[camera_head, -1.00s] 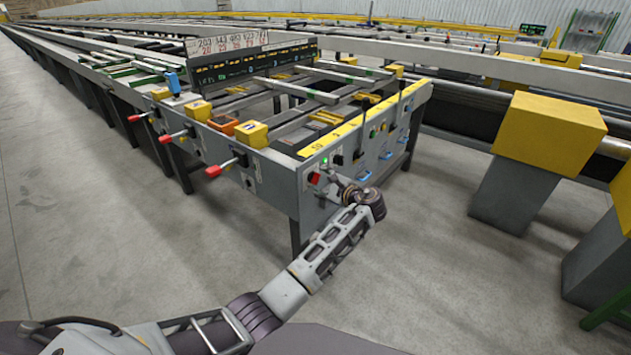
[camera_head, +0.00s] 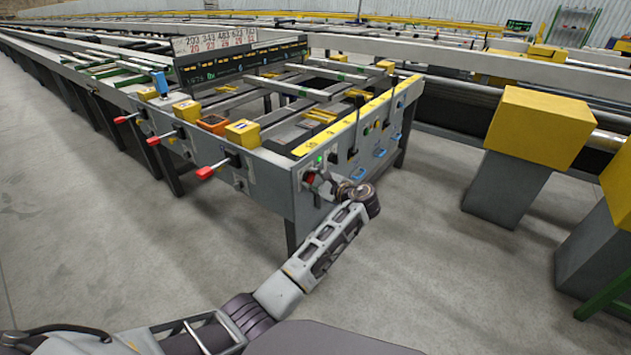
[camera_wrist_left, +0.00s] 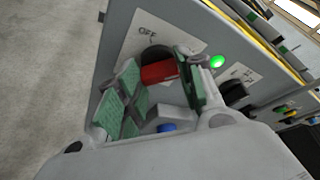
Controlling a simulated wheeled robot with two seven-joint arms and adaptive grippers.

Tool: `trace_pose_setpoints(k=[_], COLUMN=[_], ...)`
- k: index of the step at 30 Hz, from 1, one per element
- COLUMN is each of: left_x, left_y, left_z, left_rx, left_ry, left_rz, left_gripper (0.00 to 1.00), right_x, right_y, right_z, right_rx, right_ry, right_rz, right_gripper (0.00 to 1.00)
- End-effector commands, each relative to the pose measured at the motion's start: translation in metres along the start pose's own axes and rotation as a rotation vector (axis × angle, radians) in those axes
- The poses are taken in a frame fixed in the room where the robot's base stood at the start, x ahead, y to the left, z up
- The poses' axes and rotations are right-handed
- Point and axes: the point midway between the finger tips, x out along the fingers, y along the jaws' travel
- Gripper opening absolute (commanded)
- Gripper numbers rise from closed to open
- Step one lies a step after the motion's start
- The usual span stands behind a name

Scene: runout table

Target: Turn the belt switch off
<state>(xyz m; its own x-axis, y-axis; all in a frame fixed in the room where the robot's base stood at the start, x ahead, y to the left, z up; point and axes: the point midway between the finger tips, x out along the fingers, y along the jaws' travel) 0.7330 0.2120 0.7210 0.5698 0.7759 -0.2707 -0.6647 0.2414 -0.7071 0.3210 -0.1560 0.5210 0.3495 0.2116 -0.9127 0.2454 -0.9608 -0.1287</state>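The belt switch is a red handle (camera_wrist_left: 160,72) on a round black base, on a pale plate marked OFF in the left wrist view. In the head view its red part (camera_head: 309,180) shows at the near corner of the grey panel, partly hidden by my gripper. My left gripper (camera_head: 325,185) is at the switch. In the left wrist view its green-padded fingers (camera_wrist_left: 160,88) stand apart, with the red handle between them. The handle's right end is close to the right finger; I cannot tell if they touch. A green lamp (camera_wrist_left: 217,62) beside the switch is lit. My right gripper is not in view.
More controls, including a black lever (camera_head: 354,130) and blue handles (camera_head: 357,173), sit along the panel to the right. A yellow-topped post (camera_head: 540,127) stands at right. Open floor lies in front.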

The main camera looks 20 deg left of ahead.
Motion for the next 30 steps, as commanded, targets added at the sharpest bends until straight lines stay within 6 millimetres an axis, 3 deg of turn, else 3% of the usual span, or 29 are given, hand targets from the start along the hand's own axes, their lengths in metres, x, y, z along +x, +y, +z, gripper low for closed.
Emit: trace_pose_setpoints(k=[3,16,30], left_x=[0.0000,0.0001,0.0005], left_y=[0.0002,0.0008,0.0046], left_z=[0.0000,0.0004,-0.0012], left_rx=[0.000,-0.051,-0.294], left_ry=[0.000,-0.001,0.000], left_rz=[0.000,-0.021,-0.123], left_gripper=[0.13,0.14,0.14], right_x=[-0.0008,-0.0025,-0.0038], right_y=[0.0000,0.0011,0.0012], right_z=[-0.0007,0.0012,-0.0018], right_rx=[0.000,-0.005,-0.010], right_ry=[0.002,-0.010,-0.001], right_rz=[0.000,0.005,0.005], right_gripper=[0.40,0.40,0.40])
